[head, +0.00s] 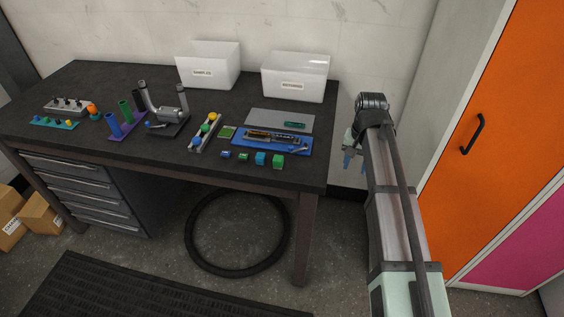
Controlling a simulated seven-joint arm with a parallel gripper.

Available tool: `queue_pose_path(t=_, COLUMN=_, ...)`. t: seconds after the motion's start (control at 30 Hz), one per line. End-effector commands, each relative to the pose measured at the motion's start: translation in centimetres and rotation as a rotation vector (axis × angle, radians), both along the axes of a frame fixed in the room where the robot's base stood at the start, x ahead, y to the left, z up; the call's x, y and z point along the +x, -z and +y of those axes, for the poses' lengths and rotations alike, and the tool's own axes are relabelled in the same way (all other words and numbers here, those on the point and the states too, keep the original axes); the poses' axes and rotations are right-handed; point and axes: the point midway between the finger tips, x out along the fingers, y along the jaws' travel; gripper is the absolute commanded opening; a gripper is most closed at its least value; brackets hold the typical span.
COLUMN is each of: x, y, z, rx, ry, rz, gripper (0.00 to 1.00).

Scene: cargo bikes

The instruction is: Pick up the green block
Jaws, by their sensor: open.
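A green block (278,161) sits near the front right edge of the dark table, just right of a light-blue block (261,158). A smaller green piece (243,156) lies left of the light-blue block, with a small dark-blue piece (225,154) further left. My gripper (352,162) hangs off the right side of the table, apart from the blocks. It is open and I see nothing in it. Its fingers are small in view and partly hidden by my arm.
A blue tray (304,146) holding parts lies just behind the green block. Two white bins (296,92) (222,80) stand at the back of the table (68,88). Racks and colored cylinders fill the left. An orange cabinet (505,110) stands at the right.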

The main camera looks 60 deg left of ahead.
Motion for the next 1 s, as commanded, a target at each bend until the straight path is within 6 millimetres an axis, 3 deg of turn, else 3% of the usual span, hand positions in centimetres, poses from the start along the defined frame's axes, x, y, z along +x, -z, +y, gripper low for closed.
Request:
queue_pose_path(t=0.03, x=-1.6, y=-1.5, z=2.4, rx=0.002, ry=-0.025, rz=-0.002, gripper=0.45)
queue_pose_path(t=0.1, x=-3.8, y=-3.2, z=4.7, rx=0.002, ry=-0.051, rz=-0.001, gripper=0.45)
queue_pose_path(t=0.3, x=-10.7, y=-8.0, z=10.5, rx=0.001, ry=-0.125, rz=0.000, gripper=0.45)
queue_pose_path(t=0.43, x=-14.3, y=-10.5, z=12.8, rx=0.000, ry=-0.158, rz=0.000, gripper=0.45)
queue_pose_path(t=0.6, x=-17.0, y=-12.2, z=14.3, rx=0.000, ry=-0.182, rz=0.000, gripper=0.45)
queue_pose_path(t=0.77, x=-17.7, y=-11.8, z=14.5, rx=-0.002, ry=-0.187, rz=0.001, gripper=0.45)
queue_pose_path(t=1.0, x=-17.7, y=-7.7, z=14.4, rx=-0.003, ry=-0.187, rz=0.001, gripper=0.45)
